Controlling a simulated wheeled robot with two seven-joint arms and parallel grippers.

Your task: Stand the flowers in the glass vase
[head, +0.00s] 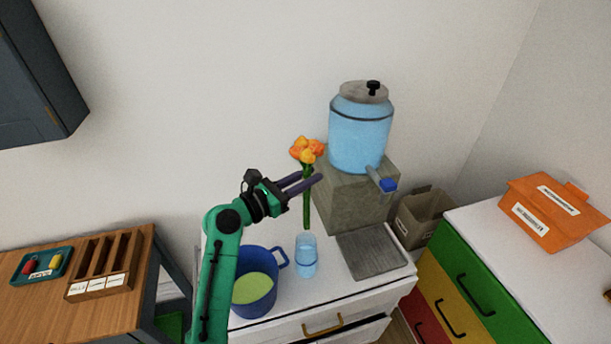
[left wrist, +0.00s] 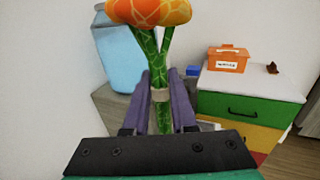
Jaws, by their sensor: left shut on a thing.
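The flowers (head: 307,151) are a bunch of orange and yellow blooms on green stems. My left gripper (head: 316,181) is shut on the stems and holds the bunch upright. The blooms (left wrist: 150,11) and the banded stem also show between the fingers (left wrist: 161,92) in the left wrist view. The glass vase (head: 306,257) is a small clear bluish glass on the white counter, just below the lower end of the stems. The stems end a little above its rim in the head view; the exact depth alignment is hard to tell. My right gripper is out of view.
A blue pot (head: 254,291) with green contents stands left of the vase. A blue water dispenser (head: 360,132) on a stone block (head: 355,203) stands behind right, with a grey drain tray (head: 373,252) in front. A drawer unit (head: 477,262) holds an orange box (head: 551,212).

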